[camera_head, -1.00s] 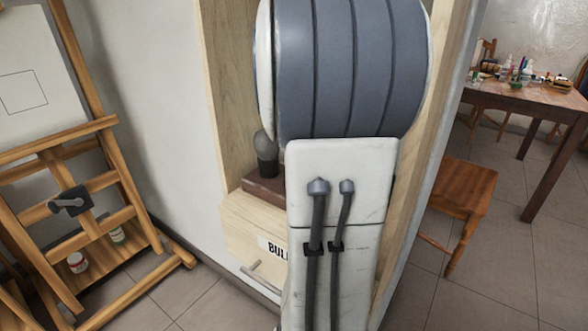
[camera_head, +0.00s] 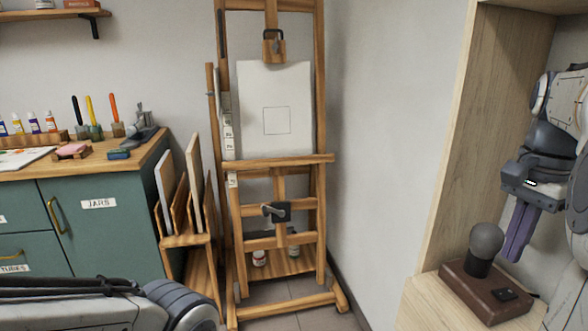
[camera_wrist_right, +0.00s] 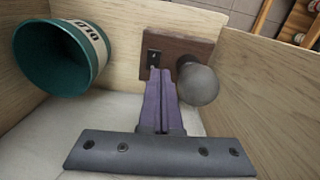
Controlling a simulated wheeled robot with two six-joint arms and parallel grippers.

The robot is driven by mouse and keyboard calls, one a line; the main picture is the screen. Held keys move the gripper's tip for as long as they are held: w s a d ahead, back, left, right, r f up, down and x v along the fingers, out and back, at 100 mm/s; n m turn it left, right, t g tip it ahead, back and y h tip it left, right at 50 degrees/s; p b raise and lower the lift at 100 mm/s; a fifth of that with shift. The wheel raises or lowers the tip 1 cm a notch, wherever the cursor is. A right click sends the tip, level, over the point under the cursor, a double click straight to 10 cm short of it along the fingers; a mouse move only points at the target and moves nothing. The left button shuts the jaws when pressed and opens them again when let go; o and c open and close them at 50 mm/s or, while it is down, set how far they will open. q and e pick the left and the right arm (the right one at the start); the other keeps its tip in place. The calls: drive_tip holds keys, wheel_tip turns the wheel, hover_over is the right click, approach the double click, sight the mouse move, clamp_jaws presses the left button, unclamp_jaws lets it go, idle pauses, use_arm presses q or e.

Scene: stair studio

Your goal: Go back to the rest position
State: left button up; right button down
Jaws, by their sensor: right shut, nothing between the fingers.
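My right gripper (camera_head: 519,232) hangs at the right of the head view, inside a pale wooden alcove. Its purple fingers are together with nothing between them, and it also shows in the right wrist view (camera_wrist_right: 160,72). The fingers point towards a brown wooden base (camera_head: 487,290) with a grey bulb (camera_head: 486,241) standing on it. In the right wrist view the fingertips lie in front of the base, beside the bulb (camera_wrist_right: 198,84) and a small dark switch; I cannot tell if they touch. A grey arm link of mine crosses the lower left of the head view; my left gripper is not visible.
A green bin (camera_wrist_right: 62,58) lies left of the fingers. The alcove's wooden walls (camera_head: 455,140) enclose my right gripper. An easel (camera_head: 325,160) with a white canvas stands mid-view. A green cabinet (camera_head: 100,240) with paint tubes and brushes on top is at the left.

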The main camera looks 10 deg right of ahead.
drive_tip(key=w+a+f+n, duration=0.2)
drive_tip(key=a+f+n, duration=0.3)
drive_tip(key=a, duration=0.5)
drive_tip(key=w+a+f+n, duration=0.25)
drive_tip(key=a+n, duration=0.35)
drive_tip(key=a, duration=0.5)
drive_tip(key=s+a+f+n, duration=1.1)
drive_tip(key=s+a+n, duration=0.2)
drive_tip(key=s+a, duration=0.15)
wheel_tip(320, 180, up, 27)
drive_tip(key=p, duration=2.6)
drive_tip(key=shift+w+y, duration=0.4)
